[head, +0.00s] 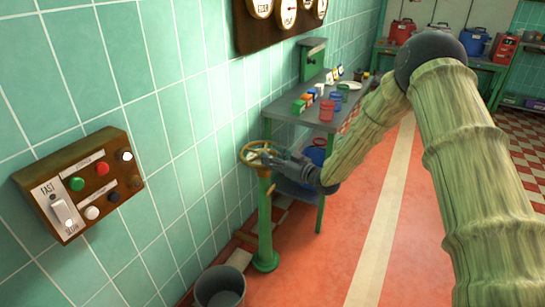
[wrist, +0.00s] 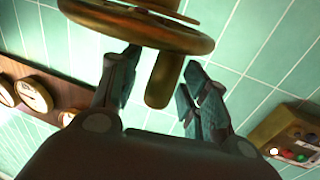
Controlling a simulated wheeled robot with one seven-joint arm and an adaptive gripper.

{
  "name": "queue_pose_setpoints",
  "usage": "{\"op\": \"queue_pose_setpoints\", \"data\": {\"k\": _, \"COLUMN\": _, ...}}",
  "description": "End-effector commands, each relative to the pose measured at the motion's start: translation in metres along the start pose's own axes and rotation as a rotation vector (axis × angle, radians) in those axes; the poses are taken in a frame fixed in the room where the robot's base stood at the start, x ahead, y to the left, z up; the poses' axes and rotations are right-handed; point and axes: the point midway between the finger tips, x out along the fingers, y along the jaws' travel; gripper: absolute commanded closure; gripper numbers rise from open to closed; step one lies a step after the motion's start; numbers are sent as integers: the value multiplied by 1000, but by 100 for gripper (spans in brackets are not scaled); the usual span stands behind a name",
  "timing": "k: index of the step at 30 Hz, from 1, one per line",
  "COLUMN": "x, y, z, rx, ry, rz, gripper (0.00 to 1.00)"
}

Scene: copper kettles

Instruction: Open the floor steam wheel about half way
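The floor steam wheel is a brass handwheel (head: 252,148) on a green floor post (head: 265,222) beside the tiled wall in the head view. In the wrist view its rim (wrist: 90,17) crosses the top, and a brass handle peg (wrist: 163,85) sticks out from it toward me. My gripper (head: 270,158) is at the right side of the wheel. In the wrist view my gripper (wrist: 161,64) is open, its fingers on either side of the peg. A gap shows at the left finger; the right finger is close, and I cannot tell if it touches.
A wooden control box (head: 85,182) with a lever and coloured buttons is on the wall at left. A grey bucket (head: 220,287) stands near the post. A green workbench (head: 345,105) with cans stands behind the wheel. Red floor lies open to the right.

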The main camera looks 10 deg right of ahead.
Motion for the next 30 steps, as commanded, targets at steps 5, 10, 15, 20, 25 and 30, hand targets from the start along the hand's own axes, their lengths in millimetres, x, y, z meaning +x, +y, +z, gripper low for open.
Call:
{"op": "queue_pose_setpoints", "data": {"k": 5, "x": 0, "y": -1, "z": 1, "rx": 1, "ry": -1, "rz": -1, "gripper": 55}}
{"op": "queue_pose_setpoints", "data": {"k": 10, "x": -10, "y": 0, "z": 1, "rx": 0, "ry": -2, "rz": -1, "gripper": 55}}
{"op": "queue_pose_setpoints", "data": {"k": 15, "x": -36, "y": 0, "z": 0, "rx": 2, "ry": -1, "rz": 0, "gripper": 55}}
{"op": "queue_pose_setpoints", "data": {"k": 20, "x": -66, "y": 0, "z": 0, "rx": 1, "ry": -1, "rz": 0, "gripper": 55}}
{"op": "queue_pose_setpoints", "data": {"k": 25, "x": -94, "y": 0, "z": 1, "rx": 2, "ry": -1, "rz": 0, "gripper": 55}}
{"op": "queue_pose_setpoints", "data": {"k": 30, "x": -112, "y": 1, "z": 1, "rx": 1, "ry": -1, "rz": 0, "gripper": 55}}
